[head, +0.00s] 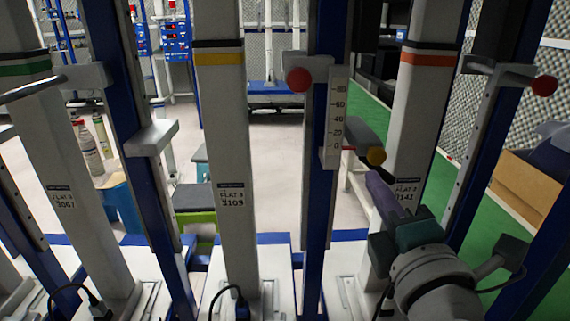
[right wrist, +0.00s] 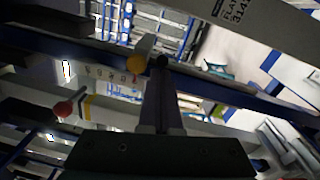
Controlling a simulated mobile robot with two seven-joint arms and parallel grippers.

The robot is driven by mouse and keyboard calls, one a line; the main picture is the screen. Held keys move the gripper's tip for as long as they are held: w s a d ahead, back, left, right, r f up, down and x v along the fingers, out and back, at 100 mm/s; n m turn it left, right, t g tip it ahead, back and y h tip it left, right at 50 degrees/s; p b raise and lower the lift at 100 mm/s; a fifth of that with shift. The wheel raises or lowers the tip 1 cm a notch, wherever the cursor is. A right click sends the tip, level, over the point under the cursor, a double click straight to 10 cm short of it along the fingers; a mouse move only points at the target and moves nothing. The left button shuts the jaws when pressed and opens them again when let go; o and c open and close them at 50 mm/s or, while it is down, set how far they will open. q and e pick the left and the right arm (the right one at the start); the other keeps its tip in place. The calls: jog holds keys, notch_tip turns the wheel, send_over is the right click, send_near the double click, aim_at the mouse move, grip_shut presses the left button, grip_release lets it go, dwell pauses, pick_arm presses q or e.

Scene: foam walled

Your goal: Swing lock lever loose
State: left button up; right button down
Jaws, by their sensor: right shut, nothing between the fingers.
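Which lever is the lock lever is not marked. A red knob (head: 299,79) sits higher on the same upright and shows in the right wrist view (right wrist: 64,108). My left gripper is out of view.
White posts, one with a yellow band (head: 219,59) and one with a red band (head: 430,60), flank the upright. Another red knob (head: 544,85) stands at the right. Bottles (head: 88,148) and a cardboard box (head: 526,188) are farther back. Pale floor lies between the posts.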

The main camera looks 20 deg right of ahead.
jog(key=shift+a, duration=0.1)
dwell(0.3)
jog(key=shift+s+d+n+y, duration=0.1)
jog(key=shift+d+n+y, duration=0.25)
jog(key=shift+y, duration=0.25)
